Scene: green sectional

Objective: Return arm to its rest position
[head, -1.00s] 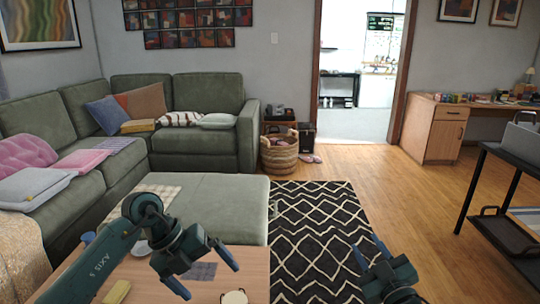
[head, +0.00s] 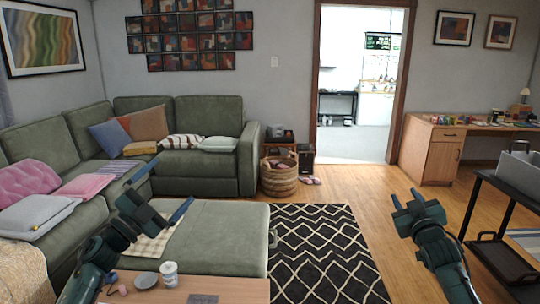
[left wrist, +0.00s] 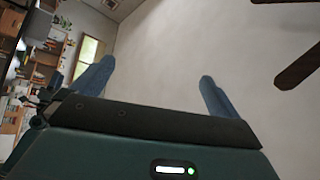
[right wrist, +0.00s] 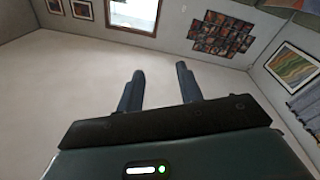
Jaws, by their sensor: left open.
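My left gripper (head: 163,190) is raised at the lower left of the head view, in front of the green ottoman (head: 215,235). Its two blue fingers are spread wide and nothing is between them; the left wrist view (left wrist: 154,80) shows the same gap against a pale wall or ceiling. My right gripper (head: 407,197) is raised at the right over the wood floor, pointing up. Its fingers are apart and empty, closer together than the left ones, as the right wrist view (right wrist: 158,78) shows.
A wooden table (head: 235,288) at the front left bears a white cup (head: 169,275) and a grey dish (head: 145,280). A green sectional (head: 135,170) stands beyond. A dark cart (head: 500,215) stands at the right edge. The patterned rug (head: 320,250) is clear.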

